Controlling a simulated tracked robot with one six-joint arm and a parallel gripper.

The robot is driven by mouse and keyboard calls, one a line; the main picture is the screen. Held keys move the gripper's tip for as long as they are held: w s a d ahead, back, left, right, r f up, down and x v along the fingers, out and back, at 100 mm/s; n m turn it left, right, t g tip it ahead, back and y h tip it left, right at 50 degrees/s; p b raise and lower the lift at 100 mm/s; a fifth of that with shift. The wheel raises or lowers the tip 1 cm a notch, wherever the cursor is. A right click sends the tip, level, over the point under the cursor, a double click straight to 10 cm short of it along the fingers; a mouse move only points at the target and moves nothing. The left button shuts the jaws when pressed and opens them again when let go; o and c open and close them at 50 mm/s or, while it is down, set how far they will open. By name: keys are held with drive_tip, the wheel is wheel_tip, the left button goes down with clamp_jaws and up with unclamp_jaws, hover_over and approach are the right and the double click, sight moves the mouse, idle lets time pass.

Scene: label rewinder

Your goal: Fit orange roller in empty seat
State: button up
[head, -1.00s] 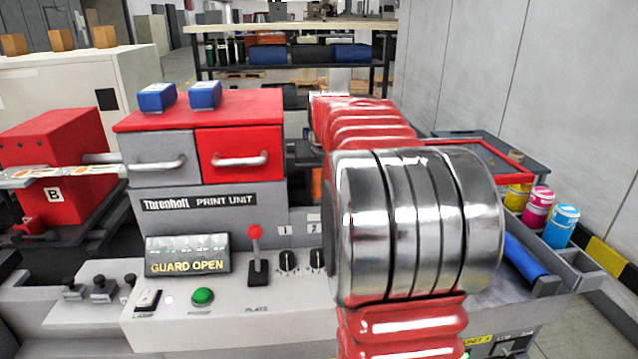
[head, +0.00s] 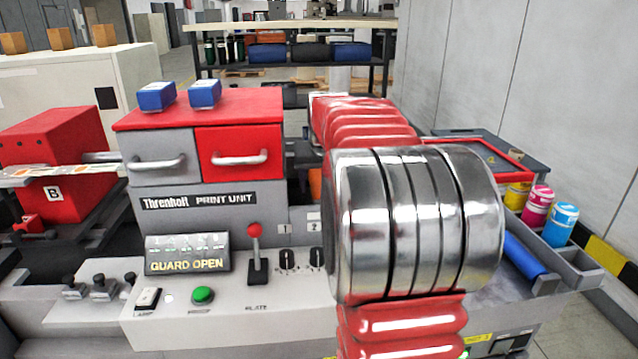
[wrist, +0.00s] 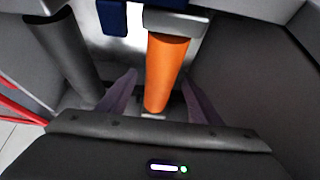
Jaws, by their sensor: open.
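The orange roller (wrist: 166,70) stands out in the middle of the wrist view, its near end between the two fingers of my gripper (wrist: 160,98). The fingers are open, one on each side of the roller, with a visible gap on both sides. The roller's far end meets a grey block at the top of the view. In the head view my arm hides the gripper; only a small orange patch (head: 315,185) shows left of the arm, and I cannot tell if it is the roller. I cannot make out the empty seat in either view.
A dark grey cylinder (wrist: 65,60) lies left of the roller, and a dark wall (wrist: 245,75) stands close on the right. A blue part (wrist: 112,17) is near the top. The print unit (head: 215,205) shows "GUARD OPEN". Ink cans (head: 560,224) stand at the right.

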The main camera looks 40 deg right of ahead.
drive_tip(key=v, duration=1.3)
drive_tip(key=shift+r, duration=0.4)
drive_tip(key=shift+s+a, duration=0.1)
